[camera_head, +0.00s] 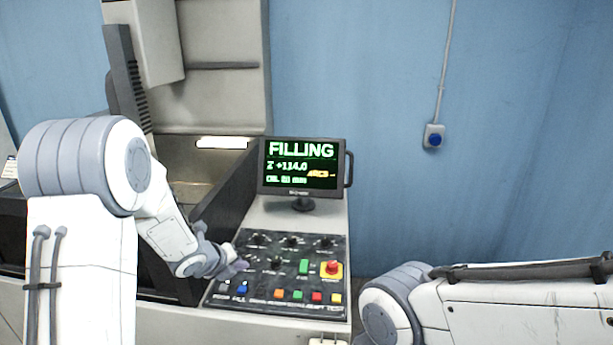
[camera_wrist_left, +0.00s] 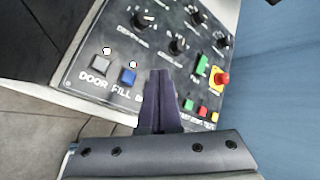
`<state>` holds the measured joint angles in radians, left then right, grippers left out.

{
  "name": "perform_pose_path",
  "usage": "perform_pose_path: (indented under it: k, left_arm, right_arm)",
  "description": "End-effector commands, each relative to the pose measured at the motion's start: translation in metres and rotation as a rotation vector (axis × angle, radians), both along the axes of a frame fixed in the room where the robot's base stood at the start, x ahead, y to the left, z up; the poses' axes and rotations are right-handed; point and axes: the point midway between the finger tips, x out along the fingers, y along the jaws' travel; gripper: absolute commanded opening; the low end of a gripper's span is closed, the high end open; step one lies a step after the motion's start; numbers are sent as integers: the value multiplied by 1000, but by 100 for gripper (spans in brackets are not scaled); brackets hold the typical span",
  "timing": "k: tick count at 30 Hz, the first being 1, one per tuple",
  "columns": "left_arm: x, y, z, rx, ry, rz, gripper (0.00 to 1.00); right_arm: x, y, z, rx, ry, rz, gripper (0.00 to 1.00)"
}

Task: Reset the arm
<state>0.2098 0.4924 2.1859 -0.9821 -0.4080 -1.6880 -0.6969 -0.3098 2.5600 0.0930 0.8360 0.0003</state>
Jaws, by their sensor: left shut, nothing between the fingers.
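My left arm comes in from the left in the head view, and my left gripper (camera_head: 238,268) is at the left side of the control panel (camera_head: 262,290). In the left wrist view the left gripper (camera_wrist_left: 158,78) is shut and empty, its fingers together over the panel just right of the blue FILL button (camera_wrist_left: 127,76). The grey DOOR button (camera_wrist_left: 101,62) is left of the blue one. I cannot tell whether the fingertips touch the panel. My right arm shows at the lower right of the head view, its gripper out of view.
A monitor (camera_head: 301,167) behind the panel reads "FILLING" and "Z +114.0". The panel has a red emergency knob (camera_head: 331,268), several black dials and coloured buttons. A machine (camera_head: 222,95) with dark walls stands at the back left. A blue wall button (camera_head: 434,140) hangs on the right.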

Motion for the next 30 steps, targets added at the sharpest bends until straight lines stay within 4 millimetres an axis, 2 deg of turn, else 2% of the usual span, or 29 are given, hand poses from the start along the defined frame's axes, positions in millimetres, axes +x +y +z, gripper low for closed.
perform_pose_path:
  k: [1, 2, 5, 8, 11, 12, 15, 18, 21, 24, 30]
  left_arm:
    - [-5, -17, 13, -37, 27, 76, 0]
    - [-10, -26, 19, -70, 53, 146, 0]
    - [-43, -61, 41, -213, 156, 430, 0]
    - [-95, -95, 57, -372, 280, 738, 0]
    - [-162, -125, 66, -512, 422, 1045, 0]
    - [-190, -135, 68, -553, 479, 1162, 0]
    - [-253, -152, 72, -613, 606, 1407, 0]
    - [-302, -161, 76, -624, 699, 1588, 0]
    - [-334, -165, 78, -616, 756, 1707, 0]
    - [-349, -166, 79, -606, 780, 1765, 0]
    - [-351, -166, 79, -604, 784, 1780, 0]
  right_arm:
    - [0, 0, 0, 0, 0, 0, 0]
    - [0, 0, 0, 0, 0, 0, 0]
    - [0, 0, 0, 0, 0, 0, 0]
    - [0, 0, 0, 0, 0, 0, 0]
    - [0, 0, 0, 0, 0, 0, 0]
    - [0, 0, 0, 0, 0, 0, 0]
    - [0, 0, 0, 0, 0, 0, 0]
    - [0, 0, 0, 0, 0, 0, 0]
    - [0, 0, 0, 0, 0, 0, 0]
    - [0, 0, 0, 0, 0, 0, 0]
    - [0, 0, 0, 0, 0, 0, 0]
